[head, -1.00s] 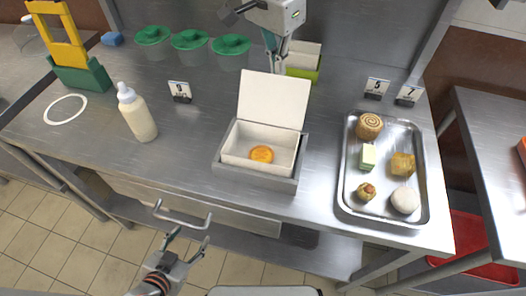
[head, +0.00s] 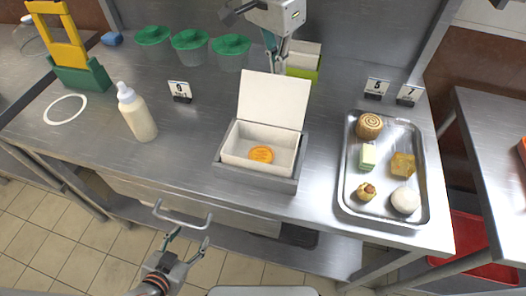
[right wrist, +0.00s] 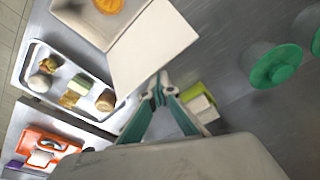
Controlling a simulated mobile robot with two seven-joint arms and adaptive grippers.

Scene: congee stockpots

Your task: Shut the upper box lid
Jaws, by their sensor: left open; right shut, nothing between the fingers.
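An open white box (head: 232,156) sits in a grey tray-like holder (head: 254,180) in the middle of the steel table. A round orange pastry (head: 261,154) lies inside it. The box's lid (head: 274,100) stands up, leaning back from the far edge. My right gripper (head: 275,62) is shut and empty behind the lid; in the right wrist view its fingertips (right wrist: 158,92) show close to the lid (right wrist: 152,50). Whether they touch it I cannot tell. My left gripper (head: 187,243) is open and empty, low in front of the table near a drawer handle (head: 182,214).
A metal tray (head: 343,190) with several pastries is right of the box. A squeeze bottle (head: 137,112) and several green-lidded containers (head: 231,46) are to the left. A green-and-white box (head: 303,62) stands behind the lid, beside my right gripper.

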